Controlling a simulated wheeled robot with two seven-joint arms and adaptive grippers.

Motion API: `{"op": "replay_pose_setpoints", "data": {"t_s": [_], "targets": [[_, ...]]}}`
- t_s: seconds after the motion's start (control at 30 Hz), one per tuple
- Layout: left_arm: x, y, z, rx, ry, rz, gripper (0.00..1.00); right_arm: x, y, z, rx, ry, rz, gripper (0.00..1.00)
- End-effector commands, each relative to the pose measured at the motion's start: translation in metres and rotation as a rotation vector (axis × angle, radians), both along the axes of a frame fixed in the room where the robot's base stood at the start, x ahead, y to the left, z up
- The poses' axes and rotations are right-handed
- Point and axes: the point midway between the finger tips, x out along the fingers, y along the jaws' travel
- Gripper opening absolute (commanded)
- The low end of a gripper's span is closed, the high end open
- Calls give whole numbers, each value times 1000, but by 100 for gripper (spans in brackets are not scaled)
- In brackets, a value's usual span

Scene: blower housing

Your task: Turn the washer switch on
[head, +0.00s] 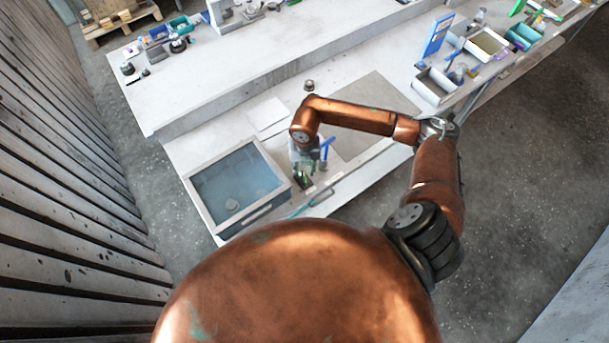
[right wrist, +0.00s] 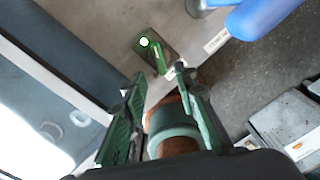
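The washer (head: 264,206) is a grey-rimmed basin with a bluish see-through surface, at the front left of the bench in the head view. Its dark edge also shows in the right wrist view (right wrist: 62,66). The washer switch (head: 303,180) is a small dark box beside the washer's right side. In the right wrist view the switch (right wrist: 165,47) has a bright round spot and a green strip. My right gripper (right wrist: 162,74) is open, its two green fingers apart, with the switch just beyond the fingertips. Contact cannot be told. My left gripper is not in view.
A blue item (right wrist: 262,14) is close to the right gripper, at the top right of the wrist view. Bins (head: 436,86) stand at the bench's right end. A slatted wall (head: 60,180) is on the left.

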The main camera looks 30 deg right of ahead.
Motion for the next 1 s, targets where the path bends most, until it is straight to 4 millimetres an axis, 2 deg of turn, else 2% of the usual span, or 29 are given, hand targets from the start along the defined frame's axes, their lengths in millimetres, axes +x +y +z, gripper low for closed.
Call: {"op": "replay_pose_setpoints", "data": {"t_s": [0.03,0.2,0.4,1.0], "targets": [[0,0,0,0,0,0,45,1,0,12,0,-4,2,27],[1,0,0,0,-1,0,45,1,0,42,0,-2,0,27],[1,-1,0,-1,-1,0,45,0,0,59,0,0,1,27],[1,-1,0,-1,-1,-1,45,0,0,61,0,1,0,27]]}}
